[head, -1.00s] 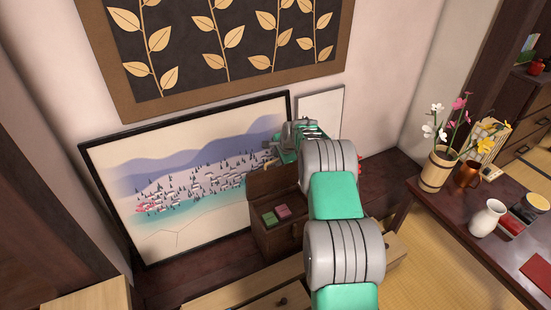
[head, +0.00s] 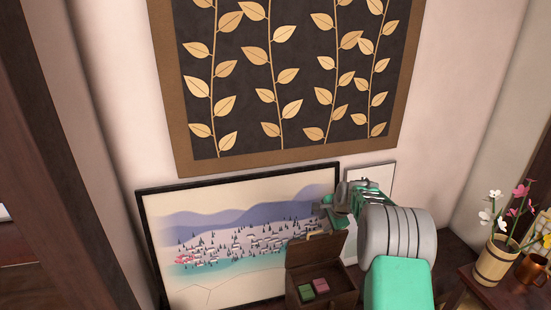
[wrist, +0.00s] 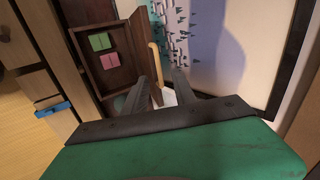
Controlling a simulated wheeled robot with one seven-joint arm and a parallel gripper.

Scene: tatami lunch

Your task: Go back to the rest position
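My gripper (head: 325,206) is raised in front of the framed landscape picture, above the dark wooden box. In the wrist view, my gripper's two dark fingers (wrist: 166,88) are apart with a gap between them. I see nothing clearly held. My grey and green arm reaches in from the lower right of the head view.
The wooden box (head: 297,299) stands open with green (head: 306,291) and pink (head: 320,285) blocks. The landscape picture (head: 225,277) leans on the wall under a leaf-patterned panel (head: 240,160). A flower bucket (head: 493,265) and copper mug (head: 533,268) are at right.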

